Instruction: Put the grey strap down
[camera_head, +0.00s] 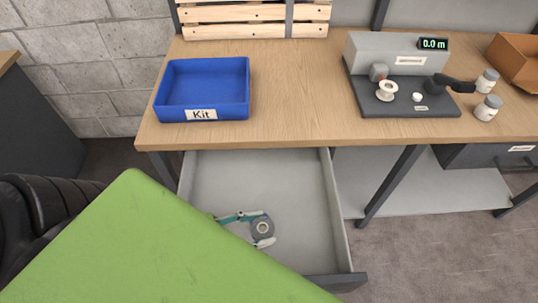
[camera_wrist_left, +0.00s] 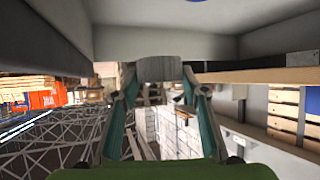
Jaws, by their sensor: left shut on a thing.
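The grey strap (camera_head: 261,229) is a small round roll with a paler centre. My left gripper (camera_head: 266,228) is shut on it, one teal finger on either side. In the head view both are over the inside of the open grey drawer (camera_head: 345,225) below the table. In the left wrist view the strap (camera_wrist_left: 158,69) is edge-on between the tips of my left gripper (camera_wrist_left: 158,72). I cannot tell whether the strap touches the drawer floor. My right gripper is not in view.
The wooden table (camera_head: 300,90) above the drawer carries a blue bin (camera_head: 203,115) labelled Kit, a grey device (camera_head: 400,55) with a 0.0 m display, and two small jars (camera_head: 487,108). The drawer floor around the strap is clear. My green arm part covers the lower left.

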